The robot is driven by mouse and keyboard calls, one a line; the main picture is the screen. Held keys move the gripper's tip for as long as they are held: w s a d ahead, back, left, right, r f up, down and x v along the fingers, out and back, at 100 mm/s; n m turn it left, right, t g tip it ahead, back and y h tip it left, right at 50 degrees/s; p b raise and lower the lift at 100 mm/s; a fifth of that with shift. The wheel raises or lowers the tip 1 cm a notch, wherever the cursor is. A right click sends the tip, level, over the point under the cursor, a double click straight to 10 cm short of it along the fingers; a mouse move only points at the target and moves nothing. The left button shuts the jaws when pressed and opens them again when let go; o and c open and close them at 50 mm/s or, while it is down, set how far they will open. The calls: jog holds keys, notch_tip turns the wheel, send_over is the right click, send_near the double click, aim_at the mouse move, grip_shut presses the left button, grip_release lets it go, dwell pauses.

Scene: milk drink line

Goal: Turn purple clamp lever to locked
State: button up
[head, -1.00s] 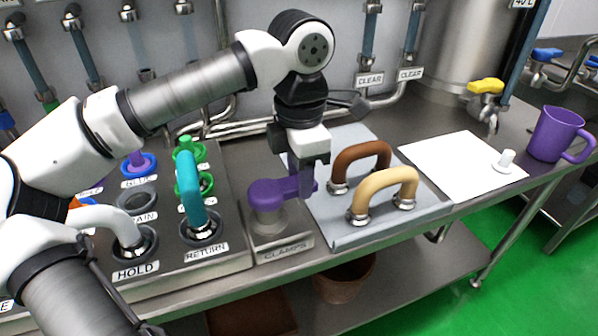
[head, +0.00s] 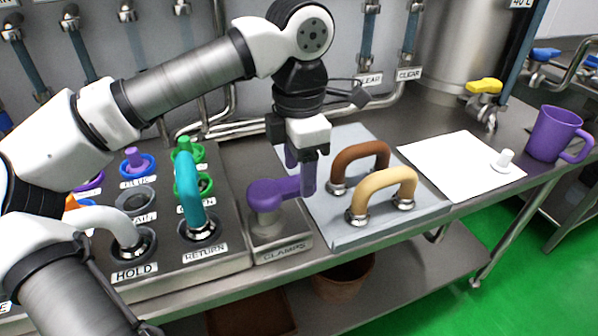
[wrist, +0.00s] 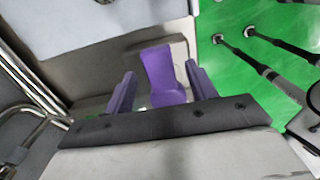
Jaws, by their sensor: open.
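The purple clamp lever (head: 268,194) sits on a grey post on the clamp block (head: 280,243), labelled CLAMPS. Its arm points right in the head view. My gripper (head: 300,178) is at the lever's free end, pointing down, with its purple fingers apart. In the wrist view, the lever (wrist: 163,75) lies between the two open fingers of my gripper (wrist: 161,88). I cannot tell whether either finger touches it. The lever's far tip is partly hidden by a finger in the head view. No locked mark is readable.
Left of the clamp block is a panel with a teal RETURN pipe (head: 188,185) and a white HOLD pipe (head: 108,222). Close on the right, a grey tray (head: 345,235) bears brown (head: 362,158) and tan (head: 385,187) handles. A white sheet (head: 455,165) and purple mug (head: 553,133) lie further right.

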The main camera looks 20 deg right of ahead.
notch_tip(320, 180, up, 12)
jog(key=shift+r, duration=0.15)
jog(key=shift+s, duration=0.1)
dwell(0.5)
